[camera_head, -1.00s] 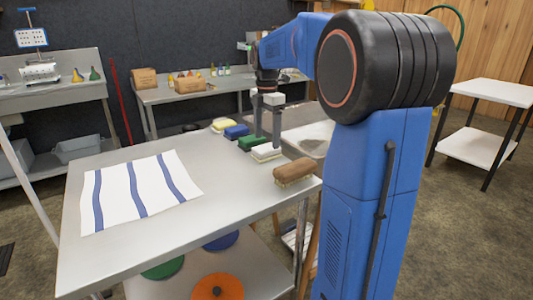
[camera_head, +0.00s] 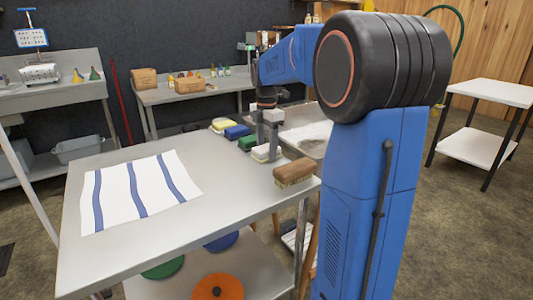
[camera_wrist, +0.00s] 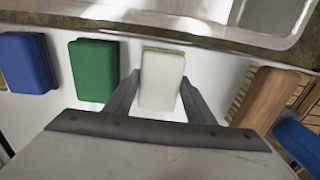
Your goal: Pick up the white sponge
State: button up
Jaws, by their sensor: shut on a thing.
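The white sponge (camera_wrist: 162,80) lies between the two fingers of my gripper (camera_wrist: 160,100) in the wrist view. In the head view the white sponge (camera_head: 264,153) rests at the table's far right edge, partly hidden by my gripper (camera_head: 266,150). The fingers reach down on either side of it and are shut on it. It appears to be still at table height; I cannot tell if it touches the surface.
A green sponge (camera_wrist: 94,70) and a blue sponge (camera_wrist: 27,63) lie left of it, with a yellow one (camera_head: 224,124) beyond. A brown brush (camera_head: 295,172) is close on the right. A striped cloth (camera_head: 135,190) covers the table's left part. A metal basin (camera_wrist: 210,15) lies behind.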

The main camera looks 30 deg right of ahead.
aim_at(266, 147)
notch_tip(266, 147, up, 10)
jog(key=shift+f, duration=0.1)
dwell(0.5)
